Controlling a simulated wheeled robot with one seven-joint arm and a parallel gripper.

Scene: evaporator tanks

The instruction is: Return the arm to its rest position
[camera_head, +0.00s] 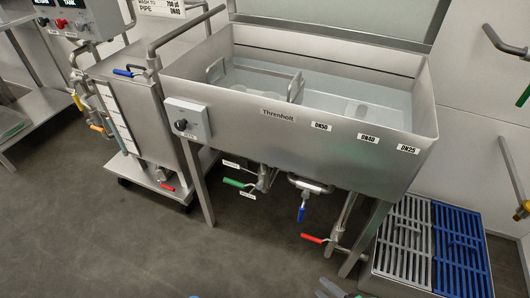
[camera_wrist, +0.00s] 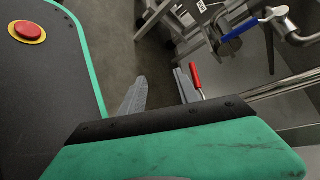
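My gripper (camera_wrist: 160,90) shows in the wrist view with its two grey fingers apart and floor visible between them; it is open and holds nothing. Its green and black body fills the bottom of that view. At the left of the same view is a dark, green-edged part of my own body with a red button. In the head view, only a small grey shape shows at the bottom edge, and I cannot tell for sure that it is my gripper.
A steel tank (camera_head: 300,130) on legs stands ahead, with green-, blue- and red-handled valves below it. A blue-handled valve (camera_wrist: 240,28) and a red handle (camera_wrist: 195,77) lie beyond my fingers. A grated stand (camera_head: 405,245) is at right. Open floor (camera_head: 130,240) lies at left.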

